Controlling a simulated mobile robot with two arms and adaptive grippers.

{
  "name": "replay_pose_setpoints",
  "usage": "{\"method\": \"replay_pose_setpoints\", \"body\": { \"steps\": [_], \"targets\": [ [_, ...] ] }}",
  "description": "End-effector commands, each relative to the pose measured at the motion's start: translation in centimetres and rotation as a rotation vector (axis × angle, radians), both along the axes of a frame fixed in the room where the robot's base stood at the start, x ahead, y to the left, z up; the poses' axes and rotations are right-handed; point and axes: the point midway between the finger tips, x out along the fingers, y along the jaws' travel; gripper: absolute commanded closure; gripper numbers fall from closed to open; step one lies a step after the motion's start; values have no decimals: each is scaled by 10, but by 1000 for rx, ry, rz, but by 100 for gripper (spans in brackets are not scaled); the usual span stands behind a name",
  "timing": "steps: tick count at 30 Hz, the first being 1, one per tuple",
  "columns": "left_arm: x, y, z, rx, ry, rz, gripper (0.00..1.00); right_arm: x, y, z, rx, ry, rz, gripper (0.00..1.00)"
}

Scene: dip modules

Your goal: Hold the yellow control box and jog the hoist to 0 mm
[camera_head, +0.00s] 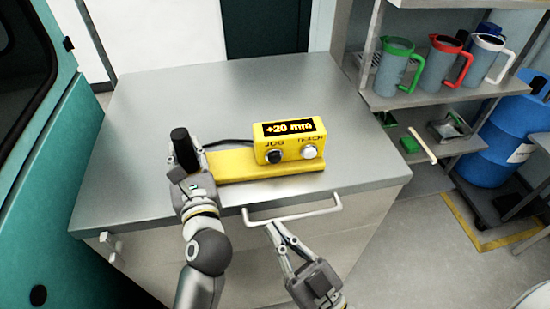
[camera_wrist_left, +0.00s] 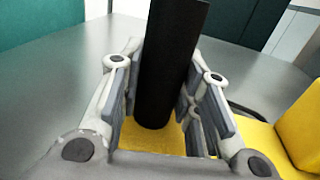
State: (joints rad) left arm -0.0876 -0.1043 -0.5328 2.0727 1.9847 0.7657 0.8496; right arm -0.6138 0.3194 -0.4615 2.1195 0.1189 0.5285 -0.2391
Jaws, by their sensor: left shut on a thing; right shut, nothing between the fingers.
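The yellow control box (camera_head: 289,142) sits on a yellow base plate (camera_head: 232,165) on the grey bench. Its display (camera_head: 289,128) reads +20 mm. Below are a black JOG button (camera_head: 274,157) and a white button (camera_head: 309,152) labelled TEACH. A black upright handle (camera_head: 184,150) stands at the plate's left end. My left gripper (camera_head: 188,173) is shut on the black handle, which also shows between its fingers in the left wrist view (camera_wrist_left: 168,65). My right gripper (camera_head: 271,228) is shut and empty, low in front of the bench near the drawer handle.
The bench top (camera_head: 130,130) is clear around the box. A white drawer handle (camera_head: 292,213) sticks out from the bench front, close to my right gripper. Shelves at the right hold jugs (camera_head: 397,68), and a blue drum (camera_head: 510,140) stands beside them. A dark cable runs behind the box.

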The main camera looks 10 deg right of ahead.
Motion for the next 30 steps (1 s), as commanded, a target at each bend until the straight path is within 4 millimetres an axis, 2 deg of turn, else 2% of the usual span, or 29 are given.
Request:
{"method": "replay_pose_setpoints", "body": {
  "steps": [1, 3, 8, 22, 30],
  "targets": [
    [0, 0, 0, 0, 0, 0, 90, 2, -6, 15, 34, -23, -7, 100],
    [0, 0, 0, 0, 0, 0, 90, 6, -14, 29, 80, -43, -17, 100],
    [0, 0, 0, 0, 0, 0, 90, 11, -26, 45, 142, -62, -26, 100],
    [0, 0, 0, 0, 0, 0, 90, 15, -27, 46, 148, -63, -28, 100],
    [0, 0, 0, 0, -1, 0, 90, 47, -28, 46, 146, -66, -29, 100]
  ]
}}
